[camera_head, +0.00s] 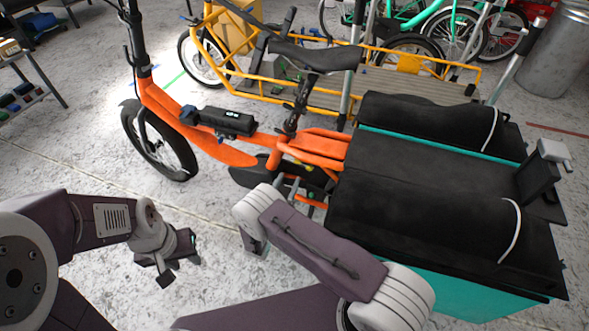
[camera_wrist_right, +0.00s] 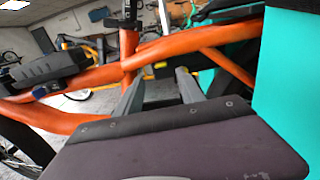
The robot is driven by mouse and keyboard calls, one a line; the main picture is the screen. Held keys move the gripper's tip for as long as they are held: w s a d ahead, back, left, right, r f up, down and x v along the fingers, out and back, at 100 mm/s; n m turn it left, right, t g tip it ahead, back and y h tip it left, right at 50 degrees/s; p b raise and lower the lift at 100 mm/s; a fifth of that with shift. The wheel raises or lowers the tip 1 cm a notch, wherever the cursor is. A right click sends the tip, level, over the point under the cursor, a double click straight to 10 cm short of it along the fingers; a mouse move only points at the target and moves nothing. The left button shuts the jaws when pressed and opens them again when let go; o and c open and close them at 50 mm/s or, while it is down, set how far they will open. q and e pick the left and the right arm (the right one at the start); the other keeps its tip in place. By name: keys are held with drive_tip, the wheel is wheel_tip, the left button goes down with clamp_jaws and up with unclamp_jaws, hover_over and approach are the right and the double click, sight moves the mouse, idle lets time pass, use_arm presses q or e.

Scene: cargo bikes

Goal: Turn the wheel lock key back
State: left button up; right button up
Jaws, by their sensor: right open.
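The orange cargo bike (camera_head: 215,140) stands upright in the middle of the head view. Its orange frame tubes also cross the right wrist view (camera_wrist_right: 75,75). I cannot make out the wheel lock or its key for certain in either view. My right gripper (camera_wrist_right: 160,88) is open, its two grey fingers apart, pointing at the space under the orange tubes beside the teal box. Dark parts and a small yellow piece show beyond the fingers. My left gripper (camera_head: 168,268) hangs over bare floor, apart from the bike.
The teal cargo box (camera_head: 470,295) with black covers (camera_head: 435,175) fills the right side, close to my right arm. A yellow cargo bike (camera_head: 345,95) stands behind. A metal bin (camera_head: 556,50) is at the back right.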

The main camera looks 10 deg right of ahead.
sight(297, 163)
drive_tip(key=b+x, duration=0.2)
drive_tip(key=x, duration=0.6)
drive_tip(key=shift+d, duration=0.1)
clamp_jaws()
